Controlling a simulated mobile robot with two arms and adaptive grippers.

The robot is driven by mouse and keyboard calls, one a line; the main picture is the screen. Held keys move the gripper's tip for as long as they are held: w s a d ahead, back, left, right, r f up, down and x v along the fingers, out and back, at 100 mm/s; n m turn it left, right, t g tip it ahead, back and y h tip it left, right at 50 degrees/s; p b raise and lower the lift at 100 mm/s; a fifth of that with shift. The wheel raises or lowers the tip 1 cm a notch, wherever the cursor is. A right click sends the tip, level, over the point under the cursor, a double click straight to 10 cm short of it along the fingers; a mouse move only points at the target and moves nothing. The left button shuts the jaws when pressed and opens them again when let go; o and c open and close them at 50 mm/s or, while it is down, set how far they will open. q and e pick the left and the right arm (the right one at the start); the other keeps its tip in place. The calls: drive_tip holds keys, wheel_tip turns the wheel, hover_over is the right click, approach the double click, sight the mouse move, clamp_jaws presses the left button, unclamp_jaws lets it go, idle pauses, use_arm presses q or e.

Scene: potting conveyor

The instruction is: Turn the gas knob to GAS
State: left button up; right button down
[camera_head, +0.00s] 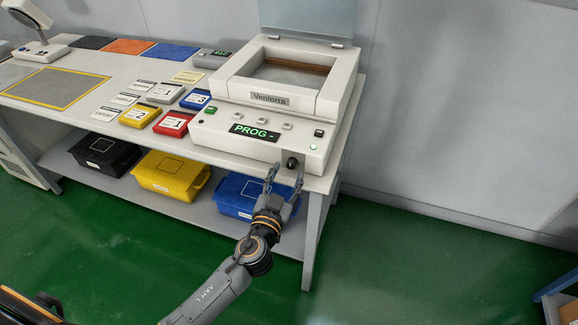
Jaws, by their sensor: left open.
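The vacuum-style machine (222,128), marked "Venlorra", stands at the right end of the bench with its lid raised. Its front panel has a green-lit display (255,131) reading "PROG -". A black round knob (292,161) sits low on the right of the front panel; any marks around it are too small to read. My left gripper (286,178) is open just in front of and below the knob, its two fingers pointing up toward it, with nothing held. I cannot tell whether a finger touches the knob. My right gripper is out of view.
Coloured boxes, including a red one (173,124), and white cards lie left of the machine. Black, yellow and blue bins (243,207) stand on the shelf below. The bench leg (314,240) is right of my arm. Green floor (420,265) is open at right.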

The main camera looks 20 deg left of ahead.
use_arm(q)
drive_tip(key=shift+w, duration=1.2)
clamp_jaws()
